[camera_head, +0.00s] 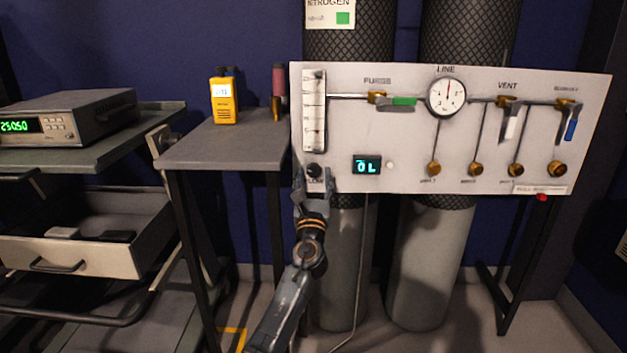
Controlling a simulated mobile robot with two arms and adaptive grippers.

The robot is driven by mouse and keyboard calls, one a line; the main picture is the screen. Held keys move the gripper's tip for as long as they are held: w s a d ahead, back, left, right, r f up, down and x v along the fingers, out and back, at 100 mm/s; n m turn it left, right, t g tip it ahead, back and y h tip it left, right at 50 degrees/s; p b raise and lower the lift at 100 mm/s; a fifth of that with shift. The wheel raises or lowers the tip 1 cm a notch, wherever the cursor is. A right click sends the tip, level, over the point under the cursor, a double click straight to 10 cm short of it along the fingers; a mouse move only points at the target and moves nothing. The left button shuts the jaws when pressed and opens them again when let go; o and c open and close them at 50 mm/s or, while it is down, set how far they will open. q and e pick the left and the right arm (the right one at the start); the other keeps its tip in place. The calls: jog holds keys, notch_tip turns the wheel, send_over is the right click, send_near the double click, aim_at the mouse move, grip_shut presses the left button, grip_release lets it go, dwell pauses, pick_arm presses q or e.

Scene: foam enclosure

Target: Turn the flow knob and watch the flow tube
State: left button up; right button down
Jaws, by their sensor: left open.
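The flow knob (314,170) is a small black knob at the lower left of the white gas panel (450,155), below the flow tube. The flow tube (314,110) is a clear upright tube with a scale on the panel's left edge. My left gripper (314,182) is open, its fingertips at or just below the knob; I cannot tell whether they touch it. The gripper and arm cover part of the label under the knob. My right gripper is not in the picture.
The panel carries a round gauge (447,97), a digital display (367,165), a green-handled valve (403,101) and several brass knobs. Gas cylinders (428,265) stand behind it. A side table (222,150) holds a yellow meter (223,100). An open drawer (70,255) is at left.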

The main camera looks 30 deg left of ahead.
pick_arm(q)
jog(key=shift+w+a+r, duration=0.15)
jog(key=shift+w, duration=0.05)
grip_shut()
jog(key=shift+n+y, duration=0.4)
jog(key=shift+n, duration=0.2)
